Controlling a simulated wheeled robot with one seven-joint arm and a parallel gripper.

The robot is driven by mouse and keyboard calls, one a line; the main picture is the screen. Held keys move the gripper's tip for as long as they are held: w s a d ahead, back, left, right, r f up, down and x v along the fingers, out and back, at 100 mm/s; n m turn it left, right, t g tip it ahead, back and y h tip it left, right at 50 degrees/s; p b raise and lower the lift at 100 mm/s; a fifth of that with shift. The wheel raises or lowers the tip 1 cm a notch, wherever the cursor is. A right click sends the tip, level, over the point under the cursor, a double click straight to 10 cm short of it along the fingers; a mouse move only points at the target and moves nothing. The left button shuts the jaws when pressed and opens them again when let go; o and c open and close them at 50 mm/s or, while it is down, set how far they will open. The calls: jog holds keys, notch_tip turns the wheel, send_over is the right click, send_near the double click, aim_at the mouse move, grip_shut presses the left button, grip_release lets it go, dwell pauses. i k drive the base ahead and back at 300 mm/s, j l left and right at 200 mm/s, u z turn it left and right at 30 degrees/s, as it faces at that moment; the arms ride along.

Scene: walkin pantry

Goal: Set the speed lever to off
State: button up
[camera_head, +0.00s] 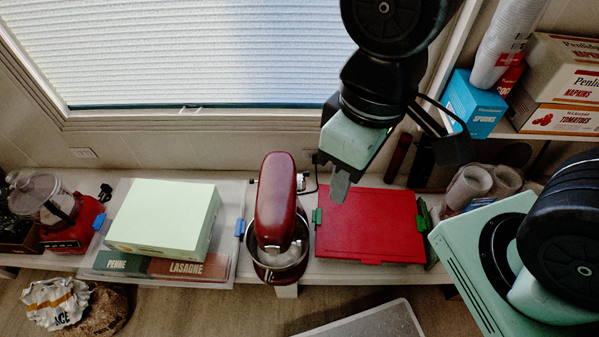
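A red stand mixer (276,205) stands on the counter in the middle of the head view, its head pointing toward me over a metal bowl (281,262). A small dark and silver part (301,183) sticks out on the right side of its head near the back. It may be the speed lever, but it is too small to read its setting. My gripper (340,187) hangs to the right of the mixer head, pointing down, apart from it in the picture. Its grey fingers look like one piece from here, so I cannot tell whether they are apart.
A red bin lid (372,226) with green clips lies right of the mixer. A pale green box (165,217) sits on a clear bin at left, beside a red food processor (72,226). Shelves with a blue spoons box (473,104) rise at right. A window is behind.

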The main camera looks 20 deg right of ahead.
aim_at(306, 173)
jog(key=k+l, duration=0.15)
jog(key=k, duration=0.25)
jog(key=k+l, duration=0.15)
jog(key=k, duration=0.3)
jog(key=k+l, duration=0.2)
jog(key=k, duration=0.2)
